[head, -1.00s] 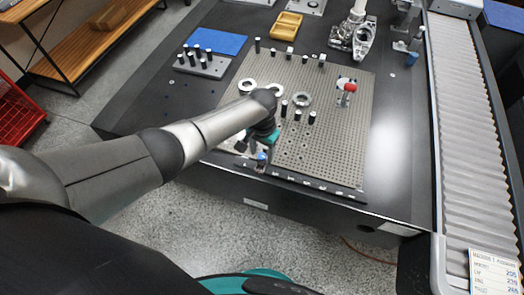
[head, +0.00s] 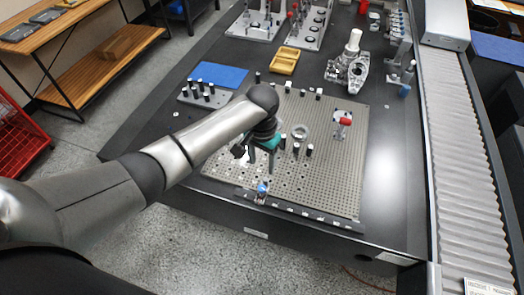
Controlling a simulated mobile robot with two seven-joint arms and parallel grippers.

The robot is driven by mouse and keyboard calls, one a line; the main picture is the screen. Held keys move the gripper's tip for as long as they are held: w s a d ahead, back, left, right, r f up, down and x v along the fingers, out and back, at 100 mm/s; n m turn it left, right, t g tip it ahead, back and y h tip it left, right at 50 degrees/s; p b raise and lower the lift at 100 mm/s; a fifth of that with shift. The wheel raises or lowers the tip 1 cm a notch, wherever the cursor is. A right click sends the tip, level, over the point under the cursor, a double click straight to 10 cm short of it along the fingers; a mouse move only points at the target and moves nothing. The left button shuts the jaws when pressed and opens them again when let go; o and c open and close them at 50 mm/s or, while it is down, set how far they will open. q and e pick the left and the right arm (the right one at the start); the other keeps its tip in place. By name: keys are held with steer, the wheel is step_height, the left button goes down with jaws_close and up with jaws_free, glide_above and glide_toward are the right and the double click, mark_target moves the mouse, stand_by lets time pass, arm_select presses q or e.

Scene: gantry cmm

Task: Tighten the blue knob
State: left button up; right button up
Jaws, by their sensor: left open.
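The blue knob (head: 262,187) sits on a small clamp or fixture at the front edge of the grey perforated plate (head: 330,185). My left gripper (head: 261,166), with a teal body, is open above the plate, behind and above the knob. It appears apart from the knob, with nothing seen between its fingers. My wrist hides part of the plate and a ring there. My right gripper is not in view.
Black pins and a metal ring (head: 299,131) stand on the plate near my gripper. A red-knobbed fixture (head: 344,122) is at the plate's right. A blue mat (head: 218,76), a yellow tray (head: 285,60) and a metal casting (head: 347,67) lie behind. A ribbed conveyor cover (head: 460,150) runs along the right.

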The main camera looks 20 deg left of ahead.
arm_select(q)
step_height(320, 180, up, 2)
steer(key=shift+r, duration=0.2)
steer(key=shift+s+d, duration=0.1)
stand_by(0.4)
